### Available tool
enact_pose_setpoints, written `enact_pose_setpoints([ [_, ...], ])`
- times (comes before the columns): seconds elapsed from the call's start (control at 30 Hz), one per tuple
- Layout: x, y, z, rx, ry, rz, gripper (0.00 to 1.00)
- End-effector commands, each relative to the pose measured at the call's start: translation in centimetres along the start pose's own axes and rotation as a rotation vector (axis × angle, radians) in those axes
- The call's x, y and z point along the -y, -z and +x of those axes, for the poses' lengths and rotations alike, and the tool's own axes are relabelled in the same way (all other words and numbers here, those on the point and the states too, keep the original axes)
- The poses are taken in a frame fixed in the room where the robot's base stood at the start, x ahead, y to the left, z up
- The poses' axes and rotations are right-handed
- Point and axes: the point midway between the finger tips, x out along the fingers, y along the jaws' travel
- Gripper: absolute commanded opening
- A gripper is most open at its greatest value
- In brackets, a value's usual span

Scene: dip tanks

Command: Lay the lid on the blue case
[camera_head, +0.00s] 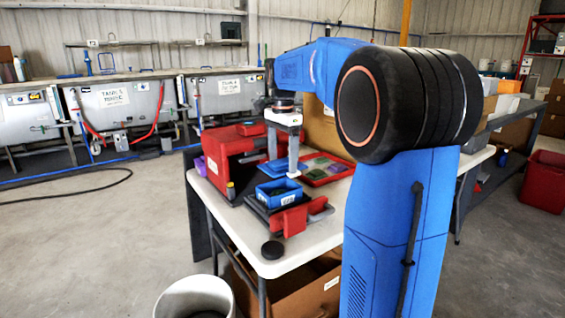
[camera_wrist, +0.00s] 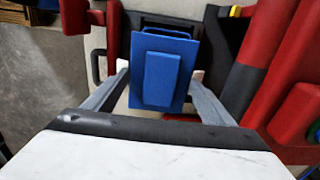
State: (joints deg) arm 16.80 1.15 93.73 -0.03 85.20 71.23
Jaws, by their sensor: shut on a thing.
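The blue lid (camera_wrist: 146,99) is a flat plate with a raised block in its middle. In the wrist view it lies between the two grey fingers of my gripper (camera_wrist: 160,78), which are shut on it. In the head view my gripper (camera_head: 293,168) points down over the table, with the lid (camera_head: 270,168) at its fingertips. The open blue case (camera_head: 281,199) stands just below and in front of the lid, on a dark base. The lid looks raised above the case; the exact gap is hard to tell. In the wrist view the lid hides most of what lies beneath.
A red machine (camera_head: 225,150) stands close on the left of the white table (camera_head: 268,262). A red tray (camera_head: 337,168) lies to the right. A red clamp-like part (camera_head: 295,220) is in front of the case, and a black disc (camera_head: 272,250) lies near the table's front corner.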

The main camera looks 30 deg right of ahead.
Motion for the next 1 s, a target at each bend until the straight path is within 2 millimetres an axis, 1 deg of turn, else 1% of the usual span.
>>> enact_pose_setpoints([
  [0.17, 0.0, 0.0, 0.2, 0.0, 0.0, 0.0, 0.56],
  [0.7, 0.0, 0.0, 4.2, 0.0, -0.001, 0.0, 0.56],
  [1.0, 0.0, 0.0, 5.4, 0.0, 0.0, 0.0, 0.56],
])
